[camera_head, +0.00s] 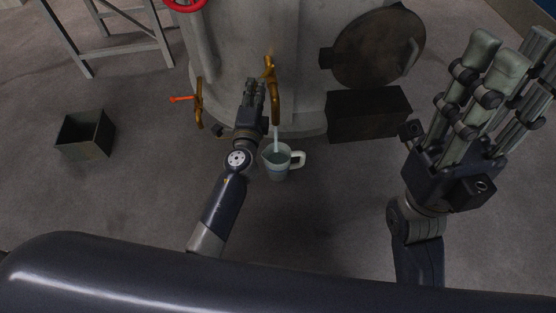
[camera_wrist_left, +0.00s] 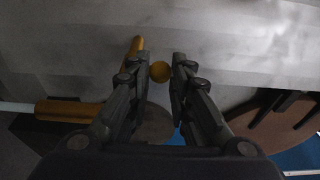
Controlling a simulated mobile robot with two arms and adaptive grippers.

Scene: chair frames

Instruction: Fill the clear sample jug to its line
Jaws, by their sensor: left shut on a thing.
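The clear sample jug (camera_head: 279,172) is upright under the brass spout (camera_head: 275,112), its handle to the right. A pale stream (camera_head: 277,140) runs from the spout into it. Its line and exact level are too small to read. My left gripper (camera_head: 255,87) is beside the brass tap, shut on the tap handle (camera_head: 270,66). In the left wrist view the handle's round brass end (camera_wrist_left: 160,72) shows between my left fingertips (camera_wrist_left: 160,60), and the spout (camera_wrist_left: 68,111) lies at left with the stream. My right gripper (camera_head: 508,62) is raised at the right, open and empty.
The big grey tank (camera_head: 250,35) carries the tap. A round dark hatch door (camera_head: 380,48) stands open right of it, above a dark box (camera_head: 368,115). A second brass tap with an orange lever (camera_head: 182,99) is at left. An open bin (camera_head: 85,135) sits on the floor.

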